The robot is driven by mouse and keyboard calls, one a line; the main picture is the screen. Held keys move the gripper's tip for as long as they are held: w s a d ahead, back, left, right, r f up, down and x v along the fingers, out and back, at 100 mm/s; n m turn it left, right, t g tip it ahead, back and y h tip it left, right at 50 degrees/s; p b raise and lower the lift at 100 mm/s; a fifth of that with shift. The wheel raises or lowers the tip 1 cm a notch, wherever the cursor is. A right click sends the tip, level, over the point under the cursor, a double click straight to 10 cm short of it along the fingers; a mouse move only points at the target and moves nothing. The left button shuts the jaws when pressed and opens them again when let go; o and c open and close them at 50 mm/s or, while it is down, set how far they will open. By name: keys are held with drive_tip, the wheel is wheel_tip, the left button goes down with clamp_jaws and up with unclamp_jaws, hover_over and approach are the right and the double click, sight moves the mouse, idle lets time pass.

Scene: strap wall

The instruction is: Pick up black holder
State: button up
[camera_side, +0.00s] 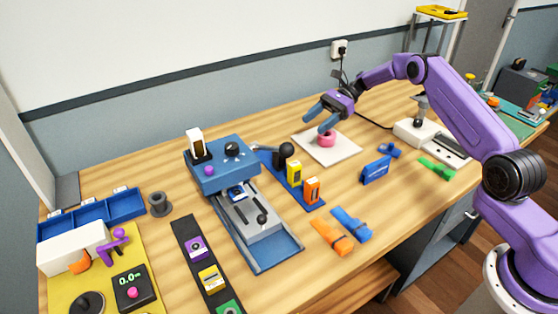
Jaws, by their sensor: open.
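My gripper (317,118) is open and empty, above a pink ring-shaped piece (326,139) on a white square plate (345,151). No part is marked plainly as the black holder. A long black strip (187,237) lies at the front, left of centre, with purple, yellow and green blocks on it. A small black upright piece with a white face (195,142) stands on the blue machine (218,177). Both are well to the left of my gripper and not touched by it. A black round-topped piece (286,150) stands on a blue base near the middle.
Yellow (294,172) and orange (312,190) blocks stand beside the blue machine. Orange and blue straps (350,223) lie in front. A grey spool (160,205), blue bins (122,205) and a yellow board (132,243) are at left. A white device (412,133) stands at right.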

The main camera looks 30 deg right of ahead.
approach(275, 154)
drive_tip(key=shift+m, duration=0.3)
drive_tip(key=x, duration=0.5)
drive_tip(key=shift+w+d+f, duration=0.1)
drive_tip(key=shift+w+f, duration=0.1)
drive_tip(key=shift+f, duration=0.2)
drive_tip(key=shift+r+x, duration=0.1)
drive_tip(key=shift+x, duration=1.2)
drive_tip(key=shift+r+x, duration=0.15)
drive_tip(key=shift+x, duration=1.15)
drive_tip(key=shift+s, duration=0.1)
drive_tip(key=c, duration=1.1)
